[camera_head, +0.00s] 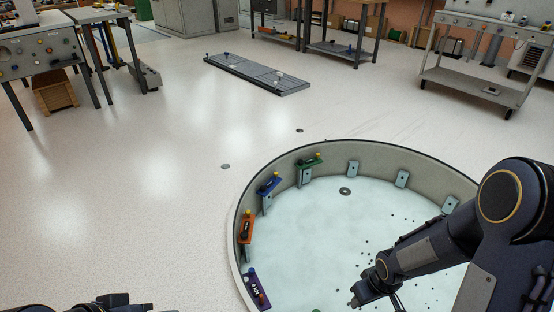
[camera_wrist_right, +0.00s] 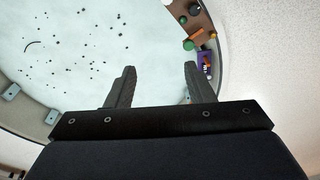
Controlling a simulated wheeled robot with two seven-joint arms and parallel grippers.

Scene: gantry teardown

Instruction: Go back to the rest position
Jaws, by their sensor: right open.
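My right arm comes in from the right in the head view and reaches over the round gantry ring (camera_head: 392,165). Its gripper (camera_head: 356,301) hangs over the pale inner floor, near the bottom edge. In the right wrist view my right gripper (camera_wrist_right: 162,82) has its two fingers wide apart with nothing between them. A purple block (camera_wrist_right: 204,64) on the ring wall lies just beyond its right finger. My left gripper (camera_head: 115,301) shows only as dark parts cut off at the bottom left of the head view, and its jaws cannot be made out.
Along the ring's left wall are purple (camera_head: 256,288), orange (camera_head: 247,227), blue (camera_head: 269,184) and green (camera_head: 311,162) blocks. Small dark specks dot its floor. A grey slatted platform (camera_head: 257,73) lies farther back. A trolley (camera_head: 474,85) stands at the back right. The floor left of the ring is clear.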

